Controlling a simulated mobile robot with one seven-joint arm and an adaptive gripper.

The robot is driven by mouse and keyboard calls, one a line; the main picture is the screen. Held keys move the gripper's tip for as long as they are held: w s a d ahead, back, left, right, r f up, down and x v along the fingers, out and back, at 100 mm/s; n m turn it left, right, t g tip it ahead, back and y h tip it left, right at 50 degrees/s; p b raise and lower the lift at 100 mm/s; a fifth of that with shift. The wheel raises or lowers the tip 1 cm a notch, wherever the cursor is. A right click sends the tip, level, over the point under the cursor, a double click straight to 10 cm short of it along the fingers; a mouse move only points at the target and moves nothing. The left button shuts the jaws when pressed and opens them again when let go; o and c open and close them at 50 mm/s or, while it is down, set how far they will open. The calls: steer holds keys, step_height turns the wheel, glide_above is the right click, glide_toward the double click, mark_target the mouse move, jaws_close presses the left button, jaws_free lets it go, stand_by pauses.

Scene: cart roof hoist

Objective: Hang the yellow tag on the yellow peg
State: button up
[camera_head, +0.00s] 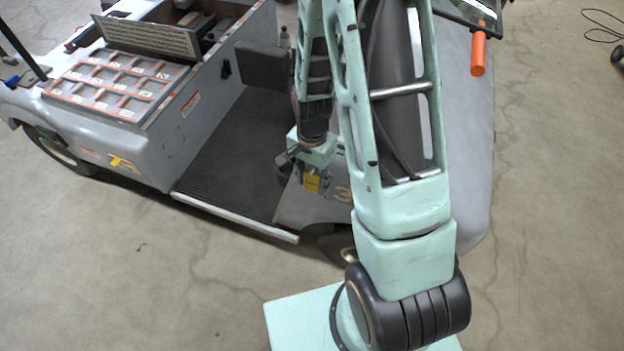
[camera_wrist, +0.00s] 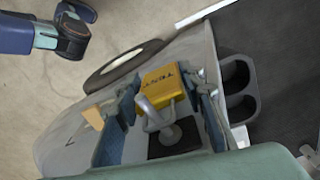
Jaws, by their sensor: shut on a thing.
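My gripper (camera_head: 310,180) hangs over the near side of the cart, between the dark floor and the grey front body. It is shut on the yellow tag (camera_head: 312,184), which carries dark lettering. In the wrist view the tag (camera_wrist: 165,88) sits between my gripper's fingers (camera_wrist: 162,118), with a grey curved piece in front of it. I cannot tell whether that piece belongs to the tag. A small yellow piece (camera_head: 118,161) shows on the cart's left side panel, apart from the tag; I cannot tell if it is the yellow peg.
The cart (camera_head: 150,140) has a tray (camera_head: 60,88) of several labelled compartments, a dark footwell (camera_head: 235,150) and a black panel (camera_head: 264,66). An orange handle (camera_head: 478,54) hangs at upper right. Concrete floor (camera_head: 130,260) is clear at the lower left.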

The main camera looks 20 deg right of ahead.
steer(key=shift+r, duration=0.25)
steer(key=s+a, duration=0.1)
steer(key=s, duration=0.1)
steer(key=s+a+r+p, duration=0.1)
steer(key=s, duration=0.1)
steer(key=shift+a+r, duration=0.1)
steer(key=shift+a, duration=0.3)
stand_by(0.6)
steer(key=shift+s+a, duration=0.75)
steer(key=shift+s, duration=0.25)
steer(key=shift+s+a, duration=0.7)
steer(key=shift+s, duration=0.25)
